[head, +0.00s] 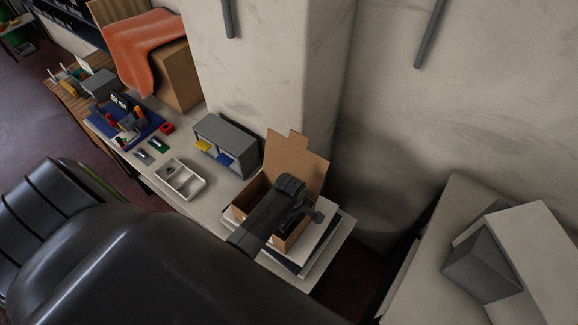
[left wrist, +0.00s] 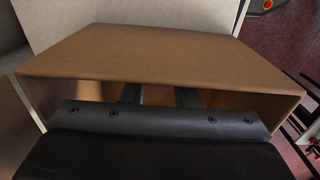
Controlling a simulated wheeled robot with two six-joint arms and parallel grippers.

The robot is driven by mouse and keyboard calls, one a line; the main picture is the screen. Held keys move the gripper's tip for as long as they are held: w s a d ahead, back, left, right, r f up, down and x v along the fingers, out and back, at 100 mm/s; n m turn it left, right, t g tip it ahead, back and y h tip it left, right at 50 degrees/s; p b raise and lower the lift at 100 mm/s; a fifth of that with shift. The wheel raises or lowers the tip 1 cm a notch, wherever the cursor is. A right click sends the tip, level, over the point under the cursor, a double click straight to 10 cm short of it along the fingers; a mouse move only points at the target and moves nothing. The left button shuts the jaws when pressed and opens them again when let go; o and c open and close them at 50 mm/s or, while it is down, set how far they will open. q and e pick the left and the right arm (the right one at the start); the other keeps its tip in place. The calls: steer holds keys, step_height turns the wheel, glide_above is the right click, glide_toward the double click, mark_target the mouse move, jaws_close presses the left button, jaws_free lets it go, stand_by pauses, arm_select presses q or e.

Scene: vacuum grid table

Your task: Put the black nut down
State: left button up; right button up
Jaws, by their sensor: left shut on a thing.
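My left gripper (head: 300,213) is over the open cardboard box (head: 250,197) at the near end of the long table, with its fingers reaching into the box. In the left wrist view its two dark fingers (left wrist: 160,97) go in under the edge of the brown box wall (left wrist: 165,60). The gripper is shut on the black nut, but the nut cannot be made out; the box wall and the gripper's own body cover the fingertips. My right gripper is in neither view.
The box stands on a stack of flat pads (head: 318,250) with its flap (head: 298,155) upright at the back. A white divided tray (head: 180,180) and a grey shelf unit (head: 226,140) are left of it. A wall pillar (head: 270,60) rises behind the table.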

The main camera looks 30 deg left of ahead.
arm_select(q)
steer(key=shift+a+f, duration=0.1)
steer(key=o, duration=1)
steer(key=shift+r, duration=0.55)
step_height(320, 180, up, 11)
steer(key=b, duration=0.1)
